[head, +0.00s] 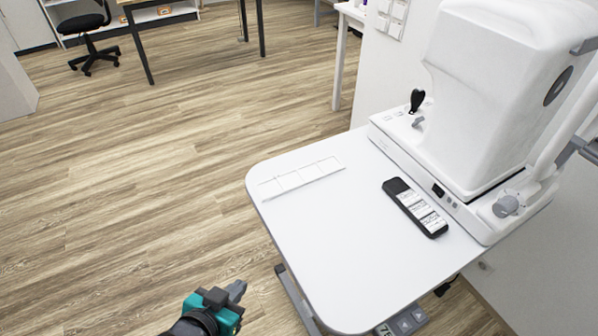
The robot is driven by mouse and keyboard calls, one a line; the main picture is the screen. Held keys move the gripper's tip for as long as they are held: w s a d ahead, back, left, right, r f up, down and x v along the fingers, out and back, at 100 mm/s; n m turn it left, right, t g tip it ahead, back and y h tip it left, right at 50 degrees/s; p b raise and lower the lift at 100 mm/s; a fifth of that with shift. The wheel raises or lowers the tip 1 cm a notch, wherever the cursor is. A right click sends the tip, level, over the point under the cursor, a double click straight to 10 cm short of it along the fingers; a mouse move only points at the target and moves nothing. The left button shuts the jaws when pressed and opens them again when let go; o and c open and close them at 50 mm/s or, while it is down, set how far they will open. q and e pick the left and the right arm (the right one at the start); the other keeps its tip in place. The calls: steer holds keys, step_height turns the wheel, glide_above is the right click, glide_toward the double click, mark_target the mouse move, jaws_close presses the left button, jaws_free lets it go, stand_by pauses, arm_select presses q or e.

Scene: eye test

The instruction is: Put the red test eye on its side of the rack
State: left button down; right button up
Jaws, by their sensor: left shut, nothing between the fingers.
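No red test eye shows in the head view. A low white frame (296,179) split into several sections lies at the far left edge of the white table (330,245); it may be the rack, and it looks empty. My left gripper (238,288) is at the bottom of the view, left of the table's edge and apart from it. Its grey fingers are shut with nothing between them. My right gripper is not in view.
A white instrument (490,95) with a black joystick (416,101) fills the table's right side. A black bar with white labels (415,207) lies in front of it. The table's middle and near left are clear. A desk and black chair (86,32) stand far back.

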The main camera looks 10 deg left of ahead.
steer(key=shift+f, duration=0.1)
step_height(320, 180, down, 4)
steer(key=b, duration=0.3)
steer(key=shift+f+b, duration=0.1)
steer(key=shift+b, duration=0.2)
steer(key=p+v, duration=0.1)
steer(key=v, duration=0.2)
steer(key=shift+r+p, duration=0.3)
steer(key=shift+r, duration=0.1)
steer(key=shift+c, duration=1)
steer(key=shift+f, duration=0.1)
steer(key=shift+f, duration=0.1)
